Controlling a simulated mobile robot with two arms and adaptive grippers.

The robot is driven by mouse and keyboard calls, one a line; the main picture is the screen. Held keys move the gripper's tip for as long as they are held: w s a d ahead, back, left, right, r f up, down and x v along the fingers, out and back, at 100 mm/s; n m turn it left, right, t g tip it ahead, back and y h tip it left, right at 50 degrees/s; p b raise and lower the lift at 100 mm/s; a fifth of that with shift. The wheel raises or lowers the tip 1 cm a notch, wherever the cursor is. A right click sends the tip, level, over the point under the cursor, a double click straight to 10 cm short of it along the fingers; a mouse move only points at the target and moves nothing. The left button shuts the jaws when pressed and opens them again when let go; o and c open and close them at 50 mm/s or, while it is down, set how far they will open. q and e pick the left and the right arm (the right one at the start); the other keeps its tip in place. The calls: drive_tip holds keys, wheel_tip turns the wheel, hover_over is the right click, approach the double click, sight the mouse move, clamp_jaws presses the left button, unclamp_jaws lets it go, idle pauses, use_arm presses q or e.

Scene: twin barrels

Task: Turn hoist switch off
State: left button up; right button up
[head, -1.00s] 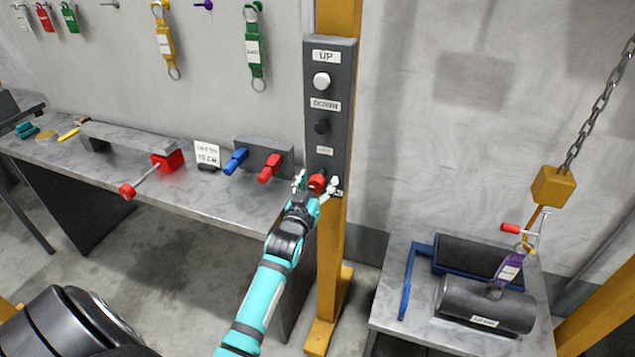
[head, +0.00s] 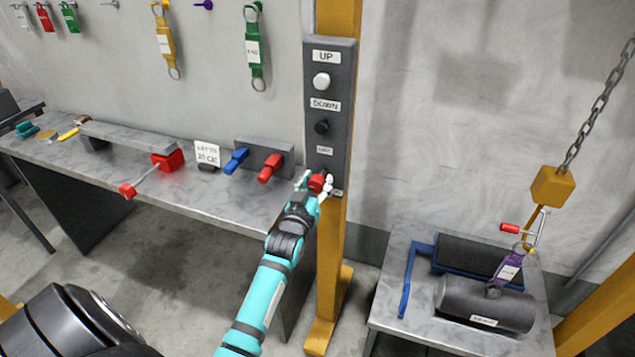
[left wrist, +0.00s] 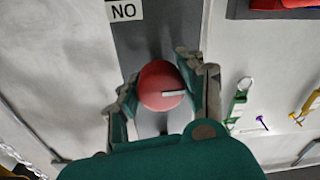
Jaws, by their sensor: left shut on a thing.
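The hoist switch is a red knob (head: 317,182) low on the dark control panel (head: 340,115), which is fixed to a yellow post. My left gripper (head: 314,184) is shut on the red knob, a finger on each side. In the left wrist view the round red knob (left wrist: 161,86) sits between the fingertips, with a light pointer bar on its face. A label reading "NO" (left wrist: 123,11) shows near it. My right gripper is not in view.
Above the knob are a white UP button (head: 321,81) and a black DOWN button (head: 322,127). A workbench (head: 225,200) with blue and red handles stands left. At right, a hoist hook (head: 553,186) hangs above a dark cylinder (head: 485,303) on a table.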

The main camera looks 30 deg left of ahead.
use_arm(q)
drive_tip(key=n+p, duration=0.1)
drive_tip(key=n, duration=0.3)
drive_tip(key=shift+p, duration=0.35)
drive_tip(key=n+p, duration=0.1)
drive_tip(key=n, duration=0.2)
drive_tip(key=shift+n, duration=0.4)
drive_tip(key=n, duration=0.5)
drive_tip(key=shift+p, duration=0.4)
drive_tip(key=shift+n, duration=2.1)
drive_tip(key=shift+h, duration=0.3)
